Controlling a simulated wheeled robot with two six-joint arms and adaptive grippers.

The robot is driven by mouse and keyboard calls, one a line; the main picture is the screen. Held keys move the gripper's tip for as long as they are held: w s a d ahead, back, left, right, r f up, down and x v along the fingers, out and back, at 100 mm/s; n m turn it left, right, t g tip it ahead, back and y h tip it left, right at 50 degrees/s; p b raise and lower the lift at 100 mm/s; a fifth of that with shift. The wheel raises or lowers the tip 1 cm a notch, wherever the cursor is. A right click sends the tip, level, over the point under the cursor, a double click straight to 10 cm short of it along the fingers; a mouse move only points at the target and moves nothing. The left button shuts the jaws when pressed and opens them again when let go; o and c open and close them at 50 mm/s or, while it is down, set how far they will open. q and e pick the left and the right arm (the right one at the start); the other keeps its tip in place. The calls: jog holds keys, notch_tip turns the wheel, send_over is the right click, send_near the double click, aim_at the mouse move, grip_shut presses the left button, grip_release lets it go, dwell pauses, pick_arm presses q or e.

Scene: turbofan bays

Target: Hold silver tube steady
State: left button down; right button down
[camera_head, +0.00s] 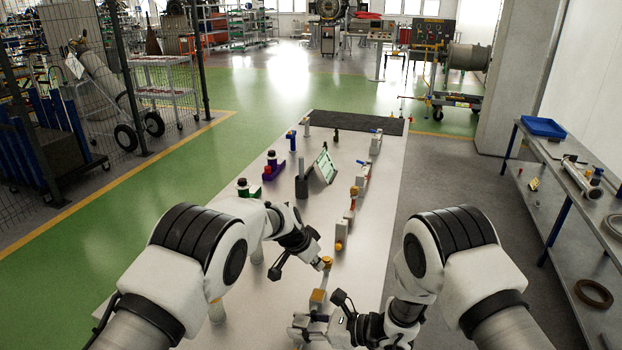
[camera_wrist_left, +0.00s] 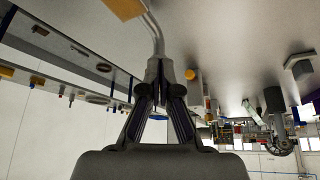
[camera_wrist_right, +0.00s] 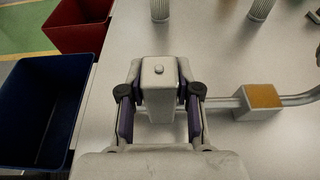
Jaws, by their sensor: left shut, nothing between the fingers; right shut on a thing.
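The silver tube (camera_wrist_right: 220,103) runs right from a grey block (camera_wrist_right: 160,90) in the right wrist view, past a yellow-topped block (camera_wrist_right: 262,97). My right gripper (camera_wrist_right: 160,108) is shut on the grey block, one finger on each side. In the head view my right gripper (camera_head: 315,325) is low in the middle, beside the yellow-topped block (camera_head: 318,296). My left gripper (camera_wrist_left: 160,72) is shut with nothing held. The bent end of the tube (camera_wrist_left: 154,32) comes down to its fingertips in the left wrist view; I cannot tell whether they touch.
A blue bin (camera_wrist_right: 38,110) and a red bin (camera_wrist_right: 78,27) stand left in the right wrist view. A tablet (camera_head: 323,167) stands mid-table. Several small blocks line the table's right side. A side bench with a blue tray (camera_head: 543,127) is at right.

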pick_arm(q)
jog(key=shift+d, duration=0.15)
dwell(0.3)
notch_tip(320, 180, up, 6)
jog(key=shift+s+a, duration=0.3)
jog(key=shift+s, duration=0.05)
dwell(0.3)
notch_tip(320, 180, down, 6)
dwell(0.8)
jog(key=shift+w+d+r, duration=0.1)
jog(key=shift+w+d, duration=0.25)
jog(key=shift+d, duration=0.15)
dwell(1.1)
